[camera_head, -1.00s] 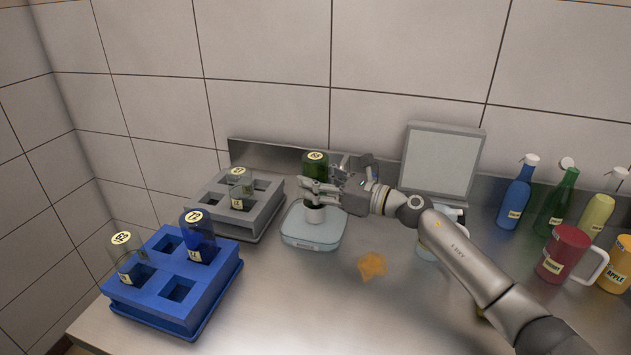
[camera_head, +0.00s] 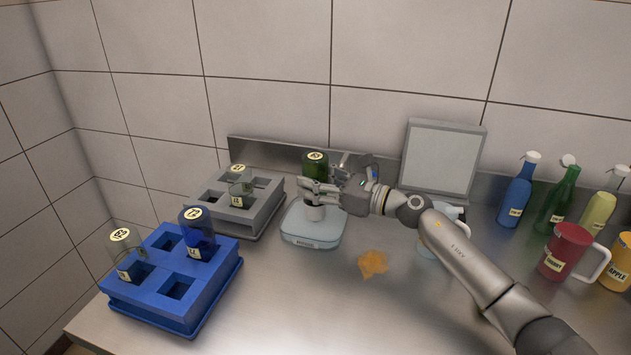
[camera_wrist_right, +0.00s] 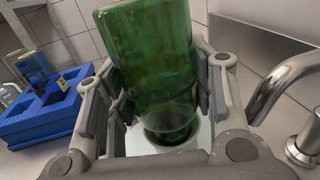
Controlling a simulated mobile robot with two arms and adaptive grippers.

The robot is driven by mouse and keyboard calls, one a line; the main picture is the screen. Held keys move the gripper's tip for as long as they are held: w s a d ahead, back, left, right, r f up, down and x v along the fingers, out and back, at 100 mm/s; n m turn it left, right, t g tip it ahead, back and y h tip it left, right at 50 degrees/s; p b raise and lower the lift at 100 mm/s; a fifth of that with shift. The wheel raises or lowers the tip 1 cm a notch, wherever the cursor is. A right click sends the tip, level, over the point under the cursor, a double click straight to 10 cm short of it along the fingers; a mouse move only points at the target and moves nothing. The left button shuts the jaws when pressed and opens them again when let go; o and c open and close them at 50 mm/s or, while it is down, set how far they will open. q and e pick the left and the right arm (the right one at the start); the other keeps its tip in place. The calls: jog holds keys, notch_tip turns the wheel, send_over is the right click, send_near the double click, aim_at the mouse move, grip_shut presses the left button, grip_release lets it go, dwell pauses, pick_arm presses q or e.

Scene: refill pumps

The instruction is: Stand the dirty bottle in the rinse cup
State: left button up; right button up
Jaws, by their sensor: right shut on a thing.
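My right gripper (camera_head: 320,190) is shut on a green bottle (camera_head: 315,168) that has a pale round label on top. The right wrist view shows the fingers on both sides of the green bottle (camera_wrist_right: 150,65); its glass looks streaked with brown. The small whitish rinse cup (camera_head: 314,213) stands on a light-blue square base, directly under the gripper. In the right wrist view the bottle's lower end is at the mouth of the pale cup (camera_wrist_right: 190,143); I cannot tell how deep it sits or whether it touches bottom. My left gripper is not in view.
A blue rack (camera_head: 150,300) holds two bottles at the left; a grey rack (camera_head: 262,222) with one bottle stands behind it. An orange patch (camera_head: 373,264) lies on the counter.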

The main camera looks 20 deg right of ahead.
aim_at(316, 156)
jog(key=shift+f, duration=0.25)
jog(key=o, duration=1.2)
jog(key=shift+r, duration=0.15)
notch_tip(316, 156, up, 9)
jog(key=p, duration=0.6)
